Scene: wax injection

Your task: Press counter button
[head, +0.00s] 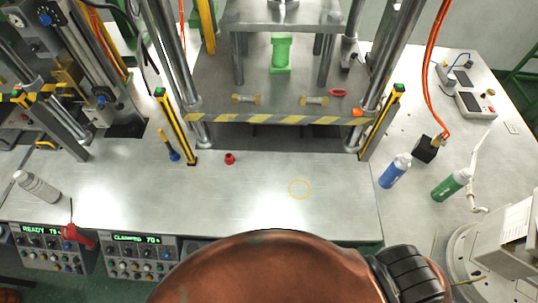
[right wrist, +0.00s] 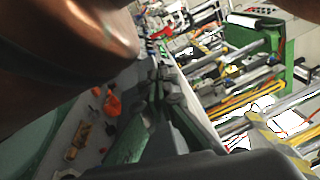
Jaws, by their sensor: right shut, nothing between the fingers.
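No part is plainly recognisable as the counter button. A small pale device with a dark display (head: 475,104) lies on the right side of the bench in the head view, with a tiny knob or button at its right end. It may be the counter, but I cannot tell. My right gripper (right wrist: 160,92) shows in the right wrist view, its dark fingers together and empty. What lies under its tips is unclear there. Neither gripper shows in the head view, where my copper-coloured body covers the bottom centre.
The press with a striped front bar (head: 280,119) stands at the back centre. A blue bottle (head: 394,171), a green bottle (head: 451,185) and a black block (head: 426,150) stand to the right. A red cap (head: 229,158) lies on the bench. The front middle is mostly clear.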

